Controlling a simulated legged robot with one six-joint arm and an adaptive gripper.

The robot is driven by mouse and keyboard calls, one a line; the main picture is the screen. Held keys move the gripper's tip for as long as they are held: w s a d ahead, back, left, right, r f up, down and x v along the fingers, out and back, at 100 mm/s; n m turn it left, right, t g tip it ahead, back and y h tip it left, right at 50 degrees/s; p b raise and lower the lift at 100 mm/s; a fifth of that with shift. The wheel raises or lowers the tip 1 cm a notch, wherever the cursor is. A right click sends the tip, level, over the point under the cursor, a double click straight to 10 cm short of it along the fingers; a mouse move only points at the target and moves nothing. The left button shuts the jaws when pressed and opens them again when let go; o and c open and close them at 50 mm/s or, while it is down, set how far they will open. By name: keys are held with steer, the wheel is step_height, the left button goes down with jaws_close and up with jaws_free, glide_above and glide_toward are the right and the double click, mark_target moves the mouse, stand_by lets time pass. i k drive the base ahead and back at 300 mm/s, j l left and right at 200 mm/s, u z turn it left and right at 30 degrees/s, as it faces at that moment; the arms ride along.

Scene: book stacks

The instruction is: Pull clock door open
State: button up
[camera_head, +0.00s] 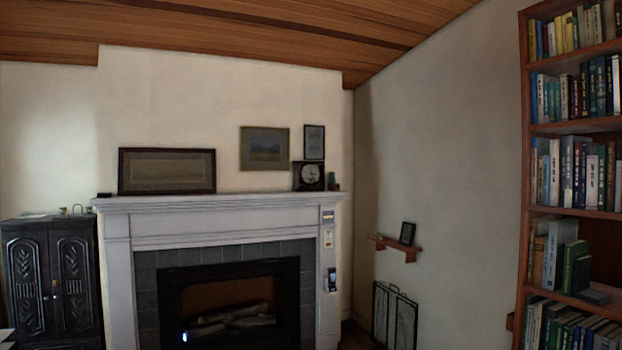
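A small dark clock (309,176) with a pale round face stands on the right part of the white mantel (222,203), above the fireplace. It is too small in view to tell whether its door is open or shut. A dark cabinet (52,280) with two carved doors and small light knobs stands at the far left, beside the fireplace; its doors look closed. My gripper is not in view.
The fireplace (240,308) holds logs. A tall wooden bookcase (525,190) full of books stands at the right. A small wall shelf (397,246) and a folding screen (395,316) are by the right wall. Little floor shows.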

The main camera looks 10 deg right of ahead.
mark_target(324, 173)
steer(key=i+z, duration=0.1)
steer(key=i, duration=4.85)
